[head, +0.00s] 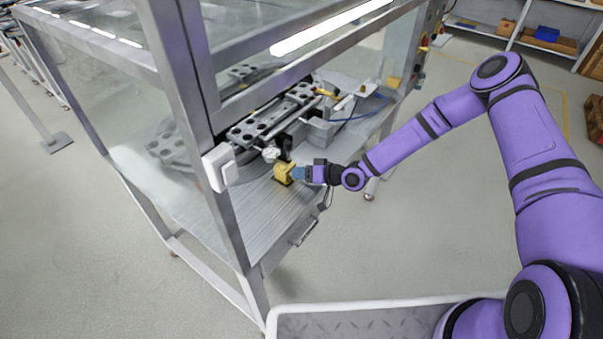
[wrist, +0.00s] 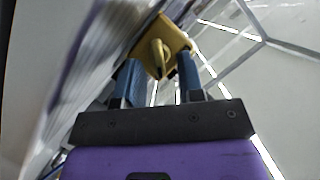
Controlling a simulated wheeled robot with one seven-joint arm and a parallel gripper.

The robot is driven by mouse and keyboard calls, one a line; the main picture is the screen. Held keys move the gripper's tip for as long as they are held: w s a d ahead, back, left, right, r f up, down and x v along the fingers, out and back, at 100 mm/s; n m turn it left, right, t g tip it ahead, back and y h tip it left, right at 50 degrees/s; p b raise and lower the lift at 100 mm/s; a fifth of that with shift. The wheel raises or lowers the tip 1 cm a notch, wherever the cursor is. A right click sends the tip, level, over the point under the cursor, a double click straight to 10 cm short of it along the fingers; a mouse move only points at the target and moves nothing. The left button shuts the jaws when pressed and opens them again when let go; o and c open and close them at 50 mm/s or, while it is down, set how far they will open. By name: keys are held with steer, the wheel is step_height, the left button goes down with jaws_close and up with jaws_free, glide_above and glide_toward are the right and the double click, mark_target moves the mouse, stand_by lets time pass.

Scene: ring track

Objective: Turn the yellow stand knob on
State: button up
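The yellow stand (head: 283,171) sits on the ribbed metal worktop inside the framed glass enclosure. In the wrist view its yellow plate (wrist: 175,38) appears tilted, with a short knob (wrist: 156,56) standing out from it. My gripper (head: 298,173) is at the stand's right side, with its blue fingertips close to it. In the wrist view the two blue fingers of my gripper (wrist: 159,68) are apart, and the knob shows in the gap between their tips. I cannot tell whether a finger touches it. The stand's far side is hidden.
A metal frame post (head: 215,150) with a white box (head: 220,167) stands left of the yellow stand. A round gauge (head: 271,153) and a perforated grey rack (head: 275,115) are just behind it. The ribbed worktop (head: 262,215) in front is clear.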

steer(key=v, duration=1)
steer(key=shift+s+d, duration=0.15)
steer(key=shift+d, duration=0.15)
steer(key=shift+r, duration=0.15)
